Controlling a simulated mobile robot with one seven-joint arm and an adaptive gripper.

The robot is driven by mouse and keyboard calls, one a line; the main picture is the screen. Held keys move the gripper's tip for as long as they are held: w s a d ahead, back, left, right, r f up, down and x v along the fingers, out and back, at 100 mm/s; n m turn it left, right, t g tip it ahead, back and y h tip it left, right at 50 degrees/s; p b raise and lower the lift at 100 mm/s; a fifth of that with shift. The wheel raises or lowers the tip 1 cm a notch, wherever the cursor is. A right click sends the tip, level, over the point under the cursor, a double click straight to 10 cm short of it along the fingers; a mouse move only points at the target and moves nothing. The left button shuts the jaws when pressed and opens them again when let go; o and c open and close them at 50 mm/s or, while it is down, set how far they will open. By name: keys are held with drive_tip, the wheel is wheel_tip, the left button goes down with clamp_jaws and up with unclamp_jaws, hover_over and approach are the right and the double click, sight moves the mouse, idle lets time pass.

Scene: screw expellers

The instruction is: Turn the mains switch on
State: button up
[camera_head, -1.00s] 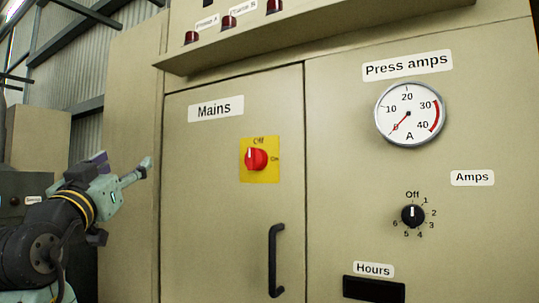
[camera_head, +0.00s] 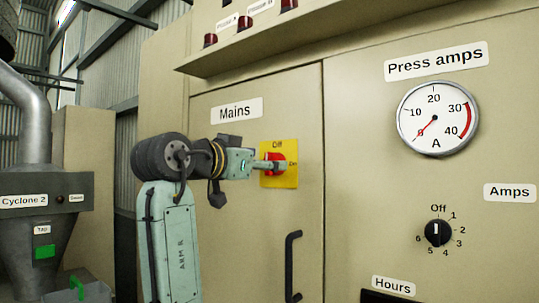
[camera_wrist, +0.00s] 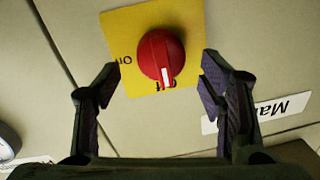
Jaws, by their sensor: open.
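The mains switch is a red rotary knob (camera_head: 276,165) on a yellow plate (camera_head: 292,181), below the "Mains" label (camera_head: 235,111) on a beige cabinet door. In the wrist view the red knob (camera_wrist: 160,56) appears upside down, with its white pointer line at the "Off" mark. My gripper (camera_head: 270,165) is in front of the plate in the head view and partly covers the knob. In the wrist view my gripper (camera_wrist: 158,78) is open, with one finger on each side of the knob and no visible contact.
A black door handle (camera_head: 291,267) stands below the switch. A selector knob (camera_head: 438,233) and the press amps gauge (camera_head: 437,117) are on the right panel. A ledge (camera_head: 330,38) juts out above. A grey hopper labelled Cyclone 2 (camera_head: 40,225) is at the left.

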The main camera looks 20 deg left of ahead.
drive_tip(key=shift+p+x, duration=0.3)
drive_tip(key=shift+x, duration=1.05)
drive_tip(key=shift+c, duration=0.4)
clamp_jaws()
